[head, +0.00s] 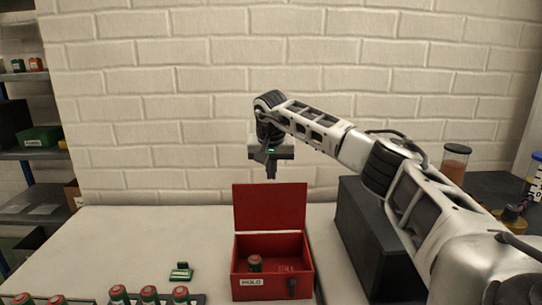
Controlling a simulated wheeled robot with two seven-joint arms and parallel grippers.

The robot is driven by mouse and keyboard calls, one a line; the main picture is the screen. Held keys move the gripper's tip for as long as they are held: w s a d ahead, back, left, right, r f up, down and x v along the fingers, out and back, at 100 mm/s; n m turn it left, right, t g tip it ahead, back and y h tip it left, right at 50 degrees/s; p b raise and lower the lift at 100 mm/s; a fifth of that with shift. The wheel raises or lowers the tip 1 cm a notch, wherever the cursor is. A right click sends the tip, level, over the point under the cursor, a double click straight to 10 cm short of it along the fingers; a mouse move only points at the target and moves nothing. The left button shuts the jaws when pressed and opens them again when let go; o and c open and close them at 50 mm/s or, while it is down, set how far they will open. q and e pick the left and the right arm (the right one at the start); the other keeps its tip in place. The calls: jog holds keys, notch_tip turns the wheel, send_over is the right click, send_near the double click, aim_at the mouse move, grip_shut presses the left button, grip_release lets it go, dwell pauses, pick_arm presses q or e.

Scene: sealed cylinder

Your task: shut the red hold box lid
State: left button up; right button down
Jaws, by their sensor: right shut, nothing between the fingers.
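The red hold box (260,287) stands on the table at the lower middle, with a label reading HOLD on its front. Its red lid (270,207) is open and stands about upright at the back edge. A green cylinder with a red top (255,262) is inside the box on the left. My right gripper (271,173) is shut and empty, pointing down; in the picture it overlaps the upper edge of the lid area, and I cannot tell whether it touches the lid. My left gripper is not in view.
Several green cylinders with red caps (149,295) stand in a dark rack at the front left. A small green item (181,271) lies behind them. A black box (372,240) stands right of the hold box. Shelves (35,153) are at far left.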

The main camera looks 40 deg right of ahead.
aim_at(270, 205)
jog(key=shift+s+a+f, duration=0.15)
jog(key=shift+s+a, duration=1.2)
jog(key=shift+s, duration=0.05)
